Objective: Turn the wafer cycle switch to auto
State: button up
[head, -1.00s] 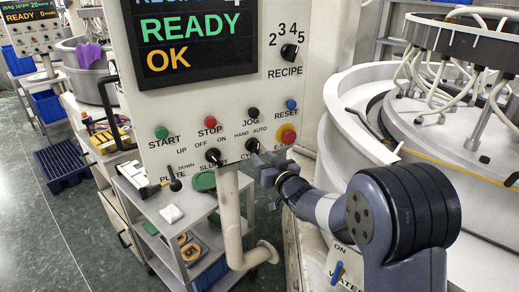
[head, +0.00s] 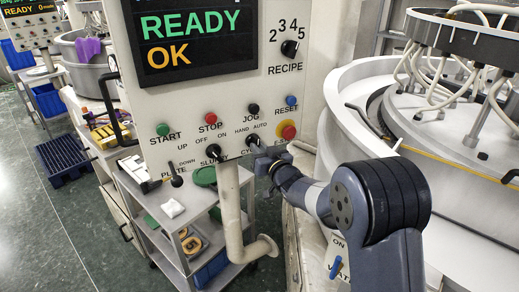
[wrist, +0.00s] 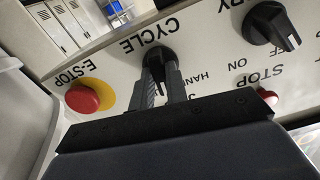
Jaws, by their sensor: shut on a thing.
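The wafer cycle switch is a black rotary knob on the pale control panel (head: 228,100), at the lower right under the JOG button, with HAND and AUTO printed above it. The cycle switch (wrist: 157,57) shows in the wrist view between my two fingers, below the upside-down CYCLE label. My gripper (wrist: 160,76) is shut on the knob, one finger on each side. In the head view my gripper (head: 257,153) reaches the knob from the lower right. The fingers hide much of the knob, so I cannot tell which label it points to.
The red E-stop (head: 287,131) on its yellow ring sits close right of the cycle switch. The slurry switch (head: 214,151) is to its left. A pale pipe (head: 231,215) hangs below the panel. The large round machine (head: 345,115) stands at the right.

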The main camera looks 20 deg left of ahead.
grip_shut()
jog(key=shift+m+b, duration=0.3)
jog(key=shift+m, duration=2.1)
jog(key=o, duration=0.6)
grip_release()
jog(key=b+v, duration=0.3)
jog(key=v, duration=0.7)
jog(key=shift+s+d+r, duration=0.1)
jog(key=shift+s+d, duration=0.15)
jog(key=shift+d, duration=0.05)
